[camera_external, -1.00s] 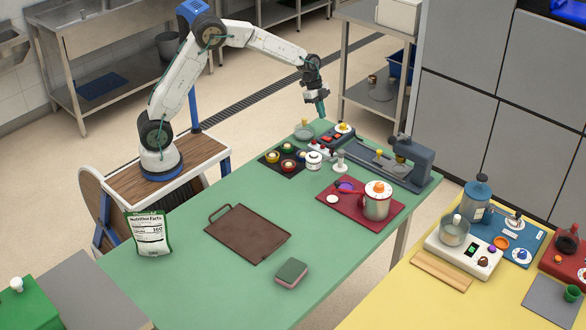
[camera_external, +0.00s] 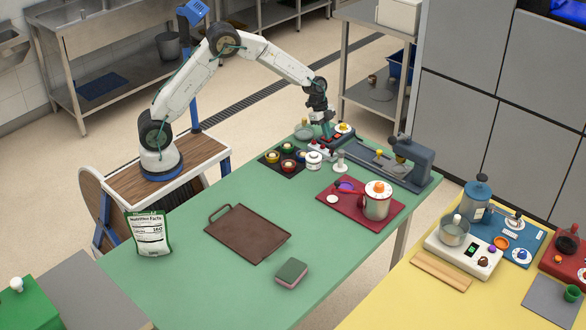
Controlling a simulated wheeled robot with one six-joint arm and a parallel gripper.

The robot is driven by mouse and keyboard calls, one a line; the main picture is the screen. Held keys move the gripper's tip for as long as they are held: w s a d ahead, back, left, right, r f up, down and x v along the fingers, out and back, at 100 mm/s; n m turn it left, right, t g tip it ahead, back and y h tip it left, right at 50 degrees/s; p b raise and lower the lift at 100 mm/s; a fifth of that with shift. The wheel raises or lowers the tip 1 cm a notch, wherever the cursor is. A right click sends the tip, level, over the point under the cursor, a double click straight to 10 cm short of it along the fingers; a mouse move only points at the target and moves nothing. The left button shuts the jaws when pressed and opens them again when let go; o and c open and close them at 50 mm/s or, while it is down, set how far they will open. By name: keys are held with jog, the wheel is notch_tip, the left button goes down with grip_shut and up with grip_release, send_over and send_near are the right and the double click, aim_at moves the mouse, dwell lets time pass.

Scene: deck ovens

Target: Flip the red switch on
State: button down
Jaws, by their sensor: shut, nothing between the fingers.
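A small dark switch panel (camera_external: 319,146) with red parts sits near the far edge of the green table. My gripper (camera_external: 328,132) is shut and empty, pointing down with its tips at or just above the panel. It hides part of the panel. I cannot tell whether the tips touch the red switch, nor which way the switch is tilted.
A tray of small round pots (camera_external: 272,157) and a white jar (camera_external: 314,160) stand close in front of the panel. A grey press-like device (camera_external: 415,160) is to the right. A red mat (camera_external: 335,209) bears a pot. The green table's (camera_external: 185,280) near left part is clear.

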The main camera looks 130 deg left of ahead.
jog(key=shift+s+f, duration=0.1)
jog(key=shift+f, duration=0.05)
jog(key=shift+s, duration=0.7)
jog(key=v, duration=1.4)
jog(key=shift+w+r, duration=0.2)
jog(key=shift+w, duration=0.55)
